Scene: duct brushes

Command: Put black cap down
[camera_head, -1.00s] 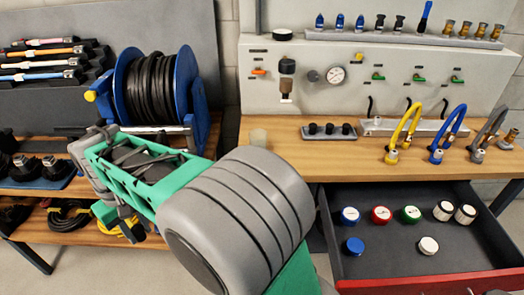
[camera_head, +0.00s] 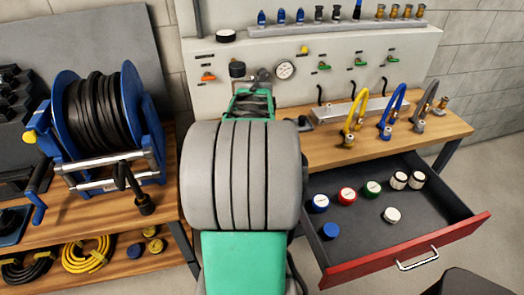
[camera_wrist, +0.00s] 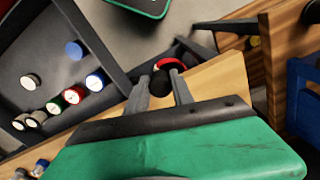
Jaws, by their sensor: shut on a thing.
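My gripper (camera_wrist: 160,80) shows in the wrist view with its two grey fingers closed around a small dark piece, the black cap (camera_wrist: 160,84). A red curved edge (camera_wrist: 168,64) shows right beside the cap; I cannot tell whether it belongs to it. The held cap is above or near the wooden worktop edge, outside the drawer's group of caps. In the head view my thick grey and green arm reaches toward the bench and hides the gripper and the cap.
An open drawer (camera_head: 446,208) with a red front holds several blue, red, green and white caps; its right part is free. Bent yellow, blue and grey hoses (camera_head: 392,112) stand on the worktop (camera_head: 440,127). A blue hose reel (camera_head: 132,105) is at left.

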